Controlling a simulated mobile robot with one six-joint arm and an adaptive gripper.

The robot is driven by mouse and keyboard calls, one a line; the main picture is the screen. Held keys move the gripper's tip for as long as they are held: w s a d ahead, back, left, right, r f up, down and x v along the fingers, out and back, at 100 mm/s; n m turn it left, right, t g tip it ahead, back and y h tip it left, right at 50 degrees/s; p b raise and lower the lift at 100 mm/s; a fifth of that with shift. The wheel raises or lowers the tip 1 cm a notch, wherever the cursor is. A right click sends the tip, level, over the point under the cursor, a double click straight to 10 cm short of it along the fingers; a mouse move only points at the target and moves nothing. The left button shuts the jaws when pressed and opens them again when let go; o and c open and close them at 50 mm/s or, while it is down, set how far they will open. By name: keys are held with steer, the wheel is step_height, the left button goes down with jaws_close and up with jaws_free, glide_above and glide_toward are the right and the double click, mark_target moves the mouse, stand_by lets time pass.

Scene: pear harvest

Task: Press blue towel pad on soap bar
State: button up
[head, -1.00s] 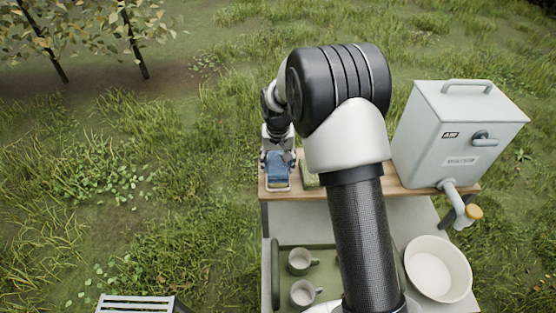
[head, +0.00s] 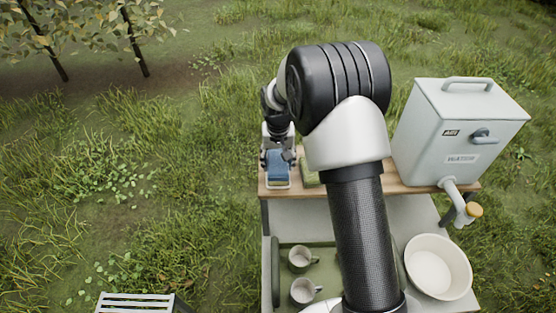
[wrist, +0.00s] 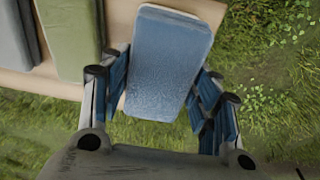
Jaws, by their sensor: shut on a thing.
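My gripper (head: 279,158) is shut on the pad, with a finger at each side; the fingers also show in the wrist view (wrist: 160,98). No soap bar can be made out; whatever is under the pad is hidden.
A green pad (head: 309,175) lies just right on the shelf (head: 396,187), and a grey one beyond it (wrist: 12,35). A water tank (head: 450,135) stands at the right end. Mugs (head: 302,259) and a white basin (head: 437,267) are below. Grass lies beyond the shelf's left end.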

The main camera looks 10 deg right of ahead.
mark_target(278, 160)
steer(key=shift+f+b, duration=0.3)
steer(key=shift+f, duration=0.1)
stand_by(1.2)
steer(key=shift+r, duration=0.1)
steer(key=shift+r+p, duration=2.15)
steer(key=shift+r, duration=1.3)
